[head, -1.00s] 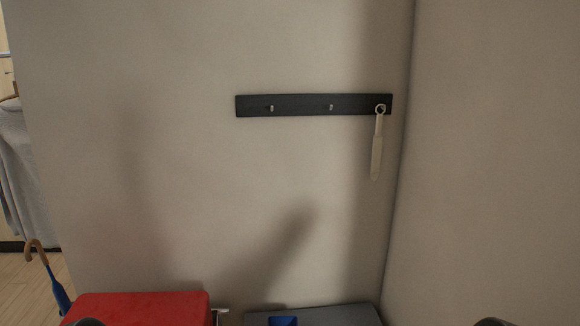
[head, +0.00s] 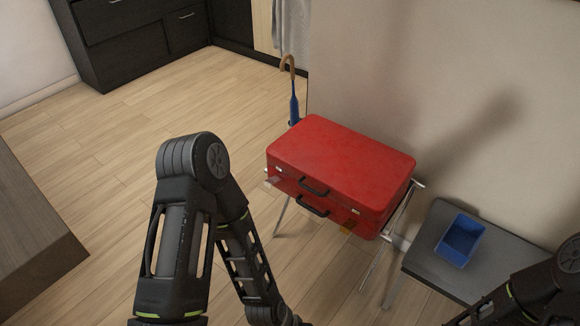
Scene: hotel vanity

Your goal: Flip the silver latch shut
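A red suitcase (head: 345,155) lies flat, its front with two dark handles (head: 313,187) facing the lower left. Small silver latches show on that front, one near the left end (head: 278,169) and one near the right end (head: 355,211). They are too small to tell whether either is flipped open or shut. My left arm rises in front of the suitcase on the left and bends down out of the picture. My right arm shows at the lower right. Neither gripper's fingers are in view.
A folding metal rack (head: 417,184) holds the suitcase. A grey bench (head: 425,262) with a blue bin (head: 460,240) stands to its right. A blue umbrella (head: 294,105) stands behind it. Wooden floor (head: 130,130) is clear to the left.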

